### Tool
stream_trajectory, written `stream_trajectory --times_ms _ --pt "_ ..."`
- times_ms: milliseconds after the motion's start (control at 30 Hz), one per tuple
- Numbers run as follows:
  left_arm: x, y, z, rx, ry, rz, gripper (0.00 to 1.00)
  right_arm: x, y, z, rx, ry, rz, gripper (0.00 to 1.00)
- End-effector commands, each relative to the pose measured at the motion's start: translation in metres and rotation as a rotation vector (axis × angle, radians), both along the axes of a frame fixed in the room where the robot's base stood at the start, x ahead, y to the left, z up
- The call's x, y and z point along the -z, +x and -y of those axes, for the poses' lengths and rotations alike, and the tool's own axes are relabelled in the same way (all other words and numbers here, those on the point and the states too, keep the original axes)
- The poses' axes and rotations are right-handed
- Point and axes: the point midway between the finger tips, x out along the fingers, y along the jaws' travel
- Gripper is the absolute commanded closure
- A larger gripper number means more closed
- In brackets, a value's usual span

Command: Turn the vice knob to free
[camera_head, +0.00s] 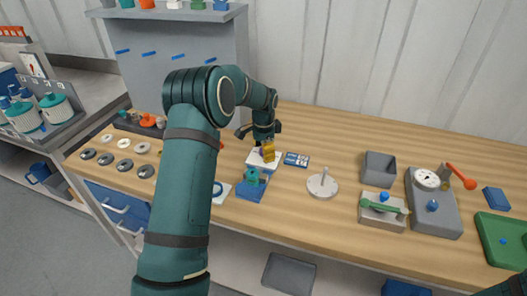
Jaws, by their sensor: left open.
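My left arm reaches over the bench, and its gripper (265,140) points down with its fingers apart. It is just above a yellow block (268,152) on a small white base (264,161); I cannot tell whether it touches the block. A small blue fixture with a teal top (252,182) stands just in front of that base. It may be the vice, but no knob on it can be made out clearly. Only a dark piece of my right arm shows at the bottom right corner; its gripper is out of view.
A blue-and-white card (296,160) and a white disc with a post (322,184) lie right of the fixture. Farther right are a grey bin (379,167), a box with a green lever (382,212), a gauge unit (434,205) and a green tray (503,240). Rings lie at left.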

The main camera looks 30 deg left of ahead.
Motion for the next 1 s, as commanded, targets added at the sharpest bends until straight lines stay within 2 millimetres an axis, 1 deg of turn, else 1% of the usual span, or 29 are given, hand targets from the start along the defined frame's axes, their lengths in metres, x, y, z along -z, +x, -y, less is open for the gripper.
stream_trajectory --times_ms 233,267,300,367,400,433,700,1000 --pt "0.0005 -0.0002 -0.0001 0.000 0.000 0.000 0.34 -0.0001 -0.0001 0.0000 0.000 0.000 0.000 0.36" --pt "0.0005 -0.0002 -0.0001 0.000 0.000 0.000 0.39 -0.0001 -0.0001 -0.0001 0.000 0.000 0.000 0.36" --pt "0.0005 -0.0002 -0.0001 0.000 0.000 0.000 0.53 -0.0001 -0.0001 0.0000 0.000 0.000 0.000 0.36" --pt "0.0004 -0.0002 -0.0001 0.000 0.000 0.000 0.74 -0.0001 -0.0001 0.0000 0.000 0.000 0.000 0.36" --pt "0.0004 -0.0002 -0.0001 0.000 0.000 0.000 0.89 -0.0001 -0.0001 0.0000 0.000 0.000 0.000 0.36" --pt "0.0004 -0.0002 -0.0001 0.000 0.000 0.000 0.99 -0.0001 -0.0001 0.0000 0.000 0.000 0.000 0.36" --pt "0.0005 -0.0004 -0.0001 -0.004 0.000 -0.001 1.00 -0.0003 0.0000 0.0000 0.000 0.000 0.000 0.36" --pt "0.0007 -0.0009 -0.0004 -0.050 -0.001 -0.003 1.00 -0.0022 0.0006 0.0002 0.002 0.000 0.002 0.36"
